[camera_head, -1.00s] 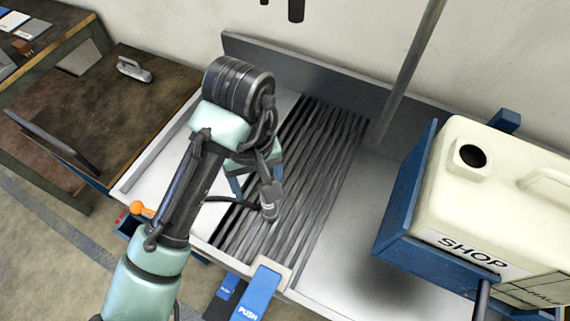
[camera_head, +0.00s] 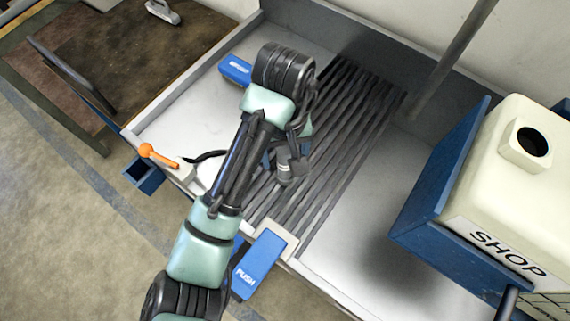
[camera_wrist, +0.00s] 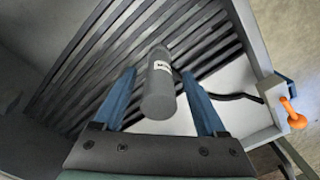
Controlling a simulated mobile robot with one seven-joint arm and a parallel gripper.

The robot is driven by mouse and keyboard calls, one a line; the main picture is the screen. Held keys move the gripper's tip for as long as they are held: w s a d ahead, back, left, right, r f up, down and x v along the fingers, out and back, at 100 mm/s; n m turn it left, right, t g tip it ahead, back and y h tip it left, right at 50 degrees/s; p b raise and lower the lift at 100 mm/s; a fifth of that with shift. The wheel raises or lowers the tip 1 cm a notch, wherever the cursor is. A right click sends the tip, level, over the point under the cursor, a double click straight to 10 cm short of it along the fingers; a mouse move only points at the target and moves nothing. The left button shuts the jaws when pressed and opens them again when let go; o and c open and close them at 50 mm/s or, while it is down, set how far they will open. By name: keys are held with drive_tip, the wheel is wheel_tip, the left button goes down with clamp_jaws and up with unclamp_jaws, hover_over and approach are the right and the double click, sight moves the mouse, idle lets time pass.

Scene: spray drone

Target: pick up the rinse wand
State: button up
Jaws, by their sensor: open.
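The rinse wand, a dark grey cylinder with a pale label, shows in the wrist view (camera_wrist: 159,88) and in the head view (camera_head: 285,166). It stands over the slatted sink grate, with its rounded end towards the wrist camera. My gripper (camera_wrist: 160,76) is open, with one blue finger on each side of the wand. Gaps show between the wand and both fingers. In the head view my arm hides most of the fingers. A black hose (camera_wrist: 236,97) runs from behind the right finger towards the orange lever; its join to the wand is hidden.
The orange lever (camera_head: 147,150) sits at the sink's left edge. A blue PUSH pedal (camera_head: 260,262) is at the front, and a blue block (camera_head: 235,69) is in the back left. A cream SHOP tank (camera_head: 480,190) in a blue bracket stands right. A metal pole (camera_head: 450,60) rises behind.

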sight(284, 176)
wheel_tip(284, 176, down, 3)
drive_tip(key=shift+f, duration=0.1)
clamp_jaws()
idle(0.3)
